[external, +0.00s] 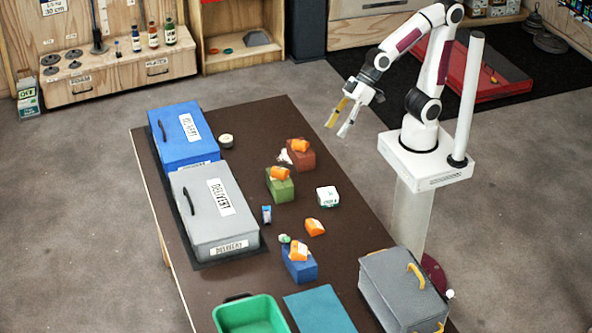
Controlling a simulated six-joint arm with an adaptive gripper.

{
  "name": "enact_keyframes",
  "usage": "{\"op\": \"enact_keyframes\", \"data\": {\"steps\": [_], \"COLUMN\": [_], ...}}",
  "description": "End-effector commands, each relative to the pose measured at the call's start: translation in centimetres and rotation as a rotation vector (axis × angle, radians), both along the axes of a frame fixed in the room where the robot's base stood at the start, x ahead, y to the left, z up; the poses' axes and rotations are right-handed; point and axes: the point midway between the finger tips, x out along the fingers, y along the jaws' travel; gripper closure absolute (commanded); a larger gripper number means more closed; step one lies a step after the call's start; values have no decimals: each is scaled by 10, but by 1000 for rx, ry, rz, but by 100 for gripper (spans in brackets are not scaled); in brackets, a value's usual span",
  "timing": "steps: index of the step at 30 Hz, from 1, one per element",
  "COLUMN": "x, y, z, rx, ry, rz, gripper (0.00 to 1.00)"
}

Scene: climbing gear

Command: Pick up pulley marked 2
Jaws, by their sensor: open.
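Several small orange pieces that look like pulleys are on the brown table. One (300,146) sits on a red block and another (280,173) sits on a green block. A third (315,227) lies directly on the table, and one more (299,251) is on a blue block. Their markings are too small to read, so I cannot tell which is marked 2. My gripper (337,129) is open and empty. It hangs above and beyond the table's right edge in the picture, apart from all the orange pieces.
The table (240,131) also holds a blue box (175,152), a grey box (200,230), a green bin (287,320), a teal mat (318,310) and a small white box (327,196). A grey case (385,300) stands at the right edge. Small items lie near the blocks.

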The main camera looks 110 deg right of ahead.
Motion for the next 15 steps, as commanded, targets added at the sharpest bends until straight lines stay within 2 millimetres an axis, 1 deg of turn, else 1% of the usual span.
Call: {"op": "enact_keyframes", "data": {"steps": [1, 3, 8, 15], "x": [10, 24, 54, 97], "y": [5, 11, 23, 39], "z": [-4, -8, -19, -41], "rx": [7, 15, 33, 48], "ry": [-5, -19, -51, -97], "rz": [-1, -5, -20, -49], "gripper": [49, 49, 49, 49]}}
